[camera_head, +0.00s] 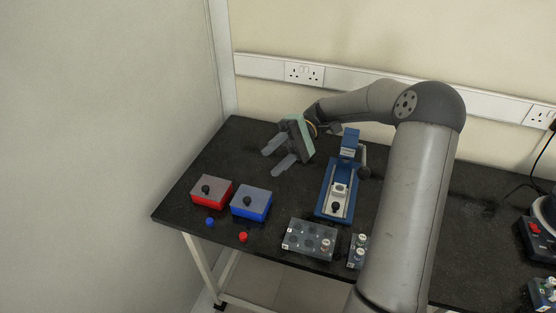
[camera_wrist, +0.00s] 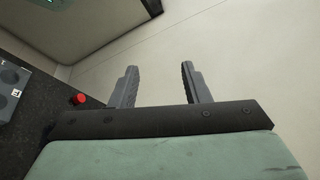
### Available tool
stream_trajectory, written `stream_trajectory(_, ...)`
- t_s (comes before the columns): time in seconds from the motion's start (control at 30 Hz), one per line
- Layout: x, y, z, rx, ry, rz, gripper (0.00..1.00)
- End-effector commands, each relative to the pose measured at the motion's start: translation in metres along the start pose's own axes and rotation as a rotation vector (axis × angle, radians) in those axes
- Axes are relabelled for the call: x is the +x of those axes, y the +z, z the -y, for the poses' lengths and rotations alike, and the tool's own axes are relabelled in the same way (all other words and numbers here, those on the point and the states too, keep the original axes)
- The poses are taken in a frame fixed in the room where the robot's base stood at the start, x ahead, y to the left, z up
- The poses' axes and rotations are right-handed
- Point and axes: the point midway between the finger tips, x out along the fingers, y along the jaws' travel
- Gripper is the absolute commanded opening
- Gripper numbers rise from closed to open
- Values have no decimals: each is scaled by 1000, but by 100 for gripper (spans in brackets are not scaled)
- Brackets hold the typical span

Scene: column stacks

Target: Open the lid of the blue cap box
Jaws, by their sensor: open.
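The blue cap box (camera_head: 251,206) stands on the black bench, with a grey lid (camera_head: 250,197) lying shut on top and a dark round knob in its middle. My gripper (camera_head: 273,160) is open and empty, in the air above and behind the box in the head view, its fingers pointing toward the lower left. In the wrist view my gripper's two fingers (camera_wrist: 159,88) are apart with nothing between them. The blue cap box is not seen in the wrist view.
A red box (camera_head: 211,193) with a similar lid stands just left. A blue cap (camera_head: 210,222) and a red cap (camera_head: 243,237) lie in front. A blue device (camera_head: 323,207) and a grey rack (camera_head: 306,240) stand to the right. A wall is at the left.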

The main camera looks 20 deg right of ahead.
Motion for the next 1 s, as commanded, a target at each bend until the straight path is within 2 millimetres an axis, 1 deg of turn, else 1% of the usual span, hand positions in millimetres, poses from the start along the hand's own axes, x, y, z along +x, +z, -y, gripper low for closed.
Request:
stream_trajectory(0.1,4,8,1,0,0,0,43)
stream_trajectory(0.2,6,10,1,0,0,0,43)
stream_trajectory(0.67,6,9,1,0,0,1,43)
stream_trajectory(0.77,23,8,-1,51,79,-9,43)
stream_trajectory(0.87,54,10,-11,145,241,-46,43)
stream_trajectory(0.9,68,13,-17,187,327,-69,43)
stream_trajectory(1.0,96,28,-37,278,562,-155,43)
